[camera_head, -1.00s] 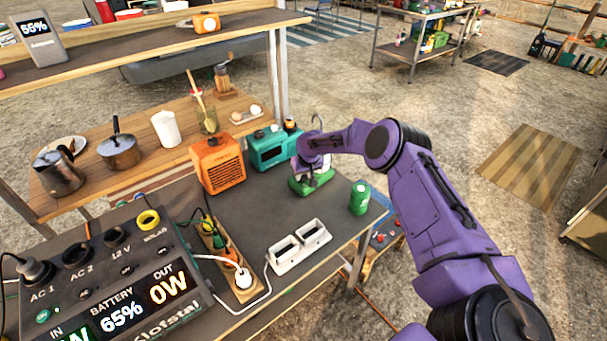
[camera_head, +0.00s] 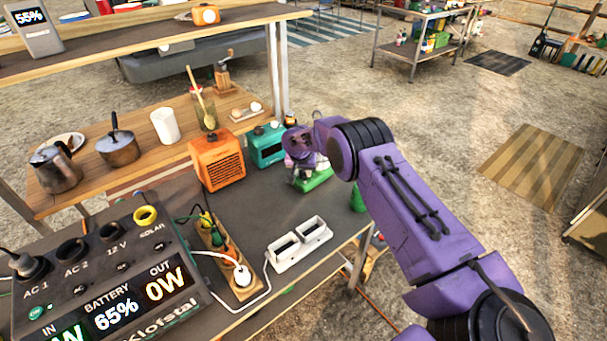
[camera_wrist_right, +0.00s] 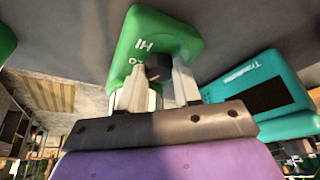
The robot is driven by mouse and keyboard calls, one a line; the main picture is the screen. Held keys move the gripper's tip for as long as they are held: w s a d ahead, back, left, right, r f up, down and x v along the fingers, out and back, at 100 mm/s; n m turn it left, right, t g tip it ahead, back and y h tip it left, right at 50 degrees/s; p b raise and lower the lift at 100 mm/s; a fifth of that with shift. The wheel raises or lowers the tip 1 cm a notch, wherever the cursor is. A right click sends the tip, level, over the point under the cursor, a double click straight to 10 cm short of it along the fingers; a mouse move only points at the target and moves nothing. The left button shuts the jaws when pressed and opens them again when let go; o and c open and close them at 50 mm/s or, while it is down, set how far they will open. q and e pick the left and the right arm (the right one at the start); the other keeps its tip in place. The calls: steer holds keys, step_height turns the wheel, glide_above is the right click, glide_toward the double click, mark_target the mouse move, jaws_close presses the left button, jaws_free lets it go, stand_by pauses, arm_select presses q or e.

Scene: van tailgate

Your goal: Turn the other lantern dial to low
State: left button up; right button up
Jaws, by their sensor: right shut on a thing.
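The green lantern (camera_head: 313,181) stands on the dark table beside the teal box, partly hidden by my right arm. In the right wrist view its green base (camera_wrist_right: 152,40) shows white lettering, "HI" and part of another word. A dark dial (camera_wrist_right: 158,68) sits on that base. My right gripper (camera_wrist_right: 157,82) is at the base with its two pale fingers on either side of the dial, shut on it. In the head view the right gripper is mostly hidden behind its own wrist. My left gripper is in neither view.
A teal box (camera_head: 267,146) and an orange heater-like box (camera_head: 217,161) stand left of the lantern. A green can (camera_head: 358,197) is partly behind my right arm. A white two-slot holder (camera_head: 299,245), a power strip (camera_head: 226,256) and a power station (camera_head: 100,275) occupy the front.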

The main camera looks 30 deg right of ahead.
steer(key=m+b, duration=0.2)
steer(key=m+g+b, duration=0.1)
steer(key=m, duration=0.1)
steer(key=shift+w+a+f+h+b, duration=0.1)
steer(key=shift+f+h+b, duration=0.1)
steer(key=shift+h+b, duration=0.2)
steer(key=shift+r+m+g+b, duration=0.15)
steer(key=shift+m+g+b, duration=0.35)
steer(key=shift+m+b, duration=0.35)
steer(key=o, duration=1)
steer(key=shift+o, duration=0.2)
steer(key=v, duration=1)
steer(key=shift+a+r+b, duration=0.2)
steer(key=shift+r+b, duration=0.05)
steer(key=shift+b, duration=0.2)
